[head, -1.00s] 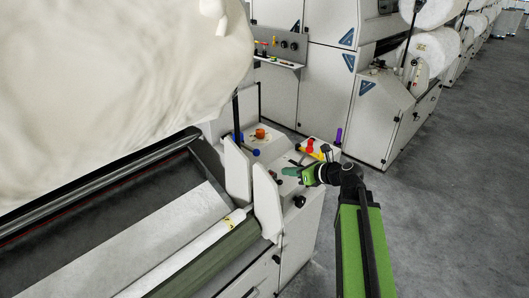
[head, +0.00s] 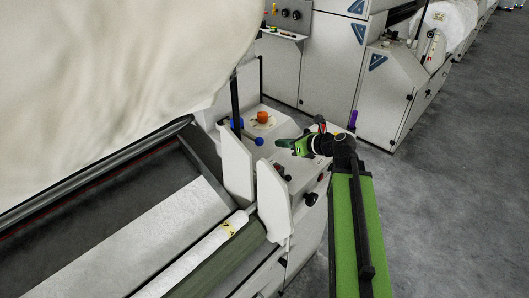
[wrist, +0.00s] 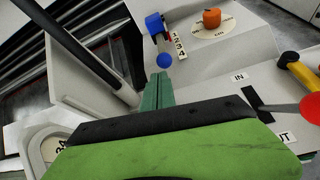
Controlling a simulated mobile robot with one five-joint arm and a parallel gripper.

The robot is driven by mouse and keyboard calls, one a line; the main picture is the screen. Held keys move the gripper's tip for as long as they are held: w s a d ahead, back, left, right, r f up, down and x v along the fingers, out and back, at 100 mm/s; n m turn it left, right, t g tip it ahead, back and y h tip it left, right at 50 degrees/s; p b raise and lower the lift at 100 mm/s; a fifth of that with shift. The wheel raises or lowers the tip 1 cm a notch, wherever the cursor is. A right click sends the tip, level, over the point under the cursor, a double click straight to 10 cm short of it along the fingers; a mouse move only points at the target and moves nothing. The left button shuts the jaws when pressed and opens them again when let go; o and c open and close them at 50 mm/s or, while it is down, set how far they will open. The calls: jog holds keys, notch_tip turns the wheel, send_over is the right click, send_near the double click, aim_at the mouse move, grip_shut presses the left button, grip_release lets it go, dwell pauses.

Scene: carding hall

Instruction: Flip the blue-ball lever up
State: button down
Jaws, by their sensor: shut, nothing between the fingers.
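The blue-ball lever's ball (head: 259,140) stands out from its blue pivot (head: 236,123) on the pale machine panel. In the wrist view the ball (wrist: 164,61) shows just beyond my fingertips, below the pivot (wrist: 154,23), beside a scale marked 1 to 4. My gripper (head: 283,143) is shut and empty, with its green fingers a little right of the ball in the head view. In the wrist view the gripper (wrist: 158,80) points towards the ball. I cannot tell whether they touch.
An orange knob (head: 262,117) stands on the panel behind the ball. A red ball (wrist: 312,106) and a yellow handle (wrist: 298,70) lie to the right, near an IN/OUT slot. A pale upright guard (head: 272,200) stands in front. Grey floor (head: 440,200) is clear at right.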

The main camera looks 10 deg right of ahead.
jog(key=f+b, duration=0.1)
jog(key=f, duration=0.1)
jog(key=f+b, duration=0.1)
jog(key=f, duration=0.1)
jog(key=shift+w+d+b, duration=0.15)
jog(key=shift+w+b, duration=0.1)
jog(key=shift+b, duration=0.1)
jog(key=shift+f, duration=0.1)
jog(key=b+x, duration=0.4)
jog(key=x, duration=0.6)
